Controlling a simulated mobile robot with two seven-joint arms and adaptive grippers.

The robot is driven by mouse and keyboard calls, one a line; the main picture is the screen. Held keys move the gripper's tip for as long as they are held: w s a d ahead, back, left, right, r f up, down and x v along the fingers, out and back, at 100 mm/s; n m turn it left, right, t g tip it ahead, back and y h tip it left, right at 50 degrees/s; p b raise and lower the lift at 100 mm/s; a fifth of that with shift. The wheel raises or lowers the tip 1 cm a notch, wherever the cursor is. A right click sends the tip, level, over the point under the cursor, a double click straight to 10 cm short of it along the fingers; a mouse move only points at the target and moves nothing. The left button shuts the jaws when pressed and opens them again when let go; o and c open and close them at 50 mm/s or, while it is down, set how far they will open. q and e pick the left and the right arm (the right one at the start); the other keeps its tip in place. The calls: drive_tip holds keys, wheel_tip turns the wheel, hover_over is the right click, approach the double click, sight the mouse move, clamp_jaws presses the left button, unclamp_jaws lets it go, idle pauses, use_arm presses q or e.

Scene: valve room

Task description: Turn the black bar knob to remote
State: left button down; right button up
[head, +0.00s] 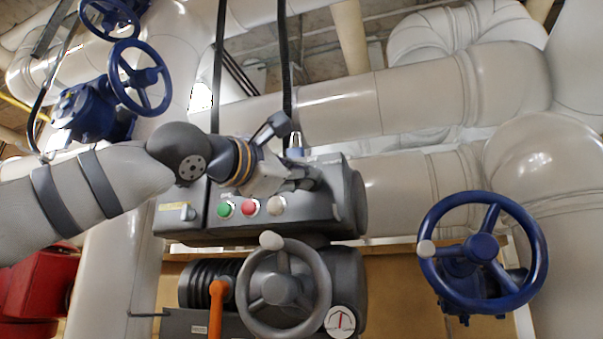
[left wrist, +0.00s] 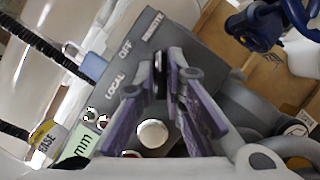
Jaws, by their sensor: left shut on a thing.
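My left gripper (head: 303,180) reaches in from the left in the head view, at the upper right of the grey control box's front. In the left wrist view its two fingers (left wrist: 163,78) are closed around the black bar knob (left wrist: 160,84), of which only a thin dark strip shows between them. The strip runs roughly up the picture. The labels LOCAL, OFF and REMOTE (left wrist: 153,26) show on the plate to the left of and above the knob; exactly which one it points at cannot be told. The gripper hides the knob in the head view. My right gripper is not in view.
The control box (head: 340,200) carries a green button (head: 224,209), a red button (head: 250,207), a pale button (head: 276,205) and a padlock (head: 295,148). A grey handwheel (head: 325,290) and an orange lever (head: 216,308) are below. A blue handwheel (head: 540,260) is at right.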

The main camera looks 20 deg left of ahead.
use_arm(q)
drive_tip(key=shift+m, duration=0.6)
drive_tip(key=c, duration=1.7)
unclamp_jaws()
drive_tip(key=v, duration=1.2)
drive_tip(key=shift+a+r, duration=0.1)
drive_tip(key=shift+r, duration=0.1)
